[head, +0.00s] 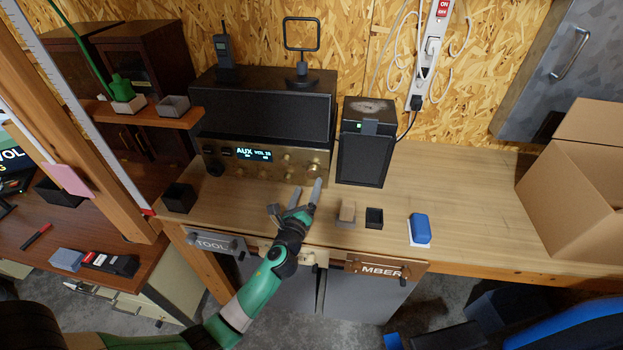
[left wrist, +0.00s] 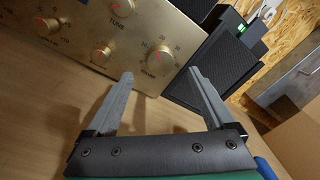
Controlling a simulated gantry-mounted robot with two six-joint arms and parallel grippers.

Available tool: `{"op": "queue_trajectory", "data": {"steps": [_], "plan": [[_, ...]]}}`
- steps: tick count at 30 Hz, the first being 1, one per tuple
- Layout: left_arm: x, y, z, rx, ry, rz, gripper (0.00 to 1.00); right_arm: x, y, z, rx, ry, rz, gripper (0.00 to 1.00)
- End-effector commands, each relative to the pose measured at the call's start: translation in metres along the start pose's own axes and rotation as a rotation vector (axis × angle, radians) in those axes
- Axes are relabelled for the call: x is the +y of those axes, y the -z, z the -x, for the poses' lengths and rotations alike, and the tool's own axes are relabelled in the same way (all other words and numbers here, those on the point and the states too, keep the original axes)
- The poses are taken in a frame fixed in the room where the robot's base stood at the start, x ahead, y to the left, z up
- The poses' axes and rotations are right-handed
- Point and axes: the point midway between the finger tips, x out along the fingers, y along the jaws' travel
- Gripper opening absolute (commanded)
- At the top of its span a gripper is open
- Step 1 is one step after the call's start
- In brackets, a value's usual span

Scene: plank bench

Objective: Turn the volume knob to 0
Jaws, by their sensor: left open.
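The brass-fronted amplifier (head: 225,170) stands on the bench with a small lit display (head: 253,154) that seems to read AUX and a VOL number too small to read surely. The volume knob (head: 314,170) is the large one at its right end; in the left wrist view the volume knob (left wrist: 160,57) has a numbered scale around it. My left gripper (head: 294,196) is open and empty, in front of the amplifier's right half. In the left wrist view, my left gripper (left wrist: 160,76) has its fingertips to either side below the knob, apart from it. My right gripper is not seen.
A black speaker (head: 362,155) stands right of the amplifier. A tan block (head: 347,212), a small black box (head: 374,218) and a blue item (head: 419,228) lie along the bench's front. A cardboard box (head: 570,205) is at the right. A dark bin (head: 179,198) sits left.

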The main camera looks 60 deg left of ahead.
Motion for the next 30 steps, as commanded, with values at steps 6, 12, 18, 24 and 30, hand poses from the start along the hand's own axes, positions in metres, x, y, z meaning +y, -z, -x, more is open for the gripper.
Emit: {"op": "queue_trajectory", "data": {"steps": [6, 12, 18, 24, 30], "plan": [[0.002, 0.002, -0.043, -0.002, -0.001, 0.002, 0.88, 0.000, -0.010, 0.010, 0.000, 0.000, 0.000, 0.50], [0.000, 0.001, -0.055, 0.001, 0.000, 0.001, 0.88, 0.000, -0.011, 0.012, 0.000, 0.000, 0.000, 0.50], [0.000, 0.000, -0.055, 0.001, 0.000, 0.001, 0.88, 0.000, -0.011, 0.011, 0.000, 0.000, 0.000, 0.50], [0.000, 0.000, -0.055, 0.001, 0.000, 0.001, 0.52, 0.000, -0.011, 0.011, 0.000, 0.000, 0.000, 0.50], [0.000, 0.000, -0.055, 0.000, 0.000, 0.001, 0.16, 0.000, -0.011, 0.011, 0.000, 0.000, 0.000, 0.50]]}}
